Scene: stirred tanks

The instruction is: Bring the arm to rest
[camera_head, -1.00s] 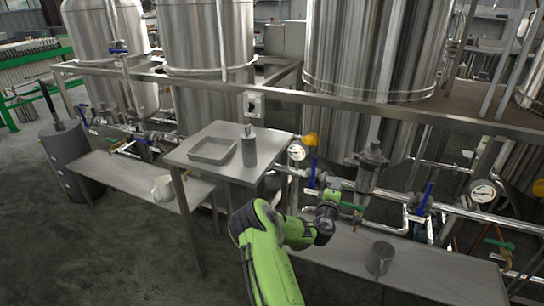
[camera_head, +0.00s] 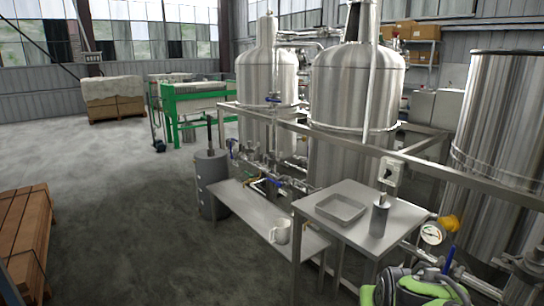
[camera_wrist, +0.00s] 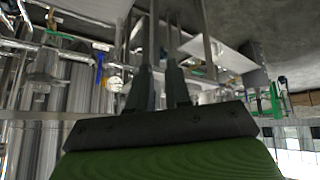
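My green and black arm (camera_head: 415,288) shows only in part, at the bottom right edge of the head view. My gripper (camera_wrist: 160,75) shows in the wrist view, with two dark fingers apart and a gap between them. Nothing is held between the fingers. The wrist view is upside down, with the floor at the top right and tanks at the left. The fingertips do not show clearly in the head view.
A steel table (camera_head: 400,213) right by my arm carries a shallow tray (camera_head: 341,209) and a grey cylinder (camera_head: 379,217). A lower bench (camera_head: 240,207) holds a white mug (camera_head: 280,231). Steel tanks (camera_head: 345,85) stand behind. Open floor (camera_head: 125,200) lies at the left, with wooden pallets (camera_head: 25,235).

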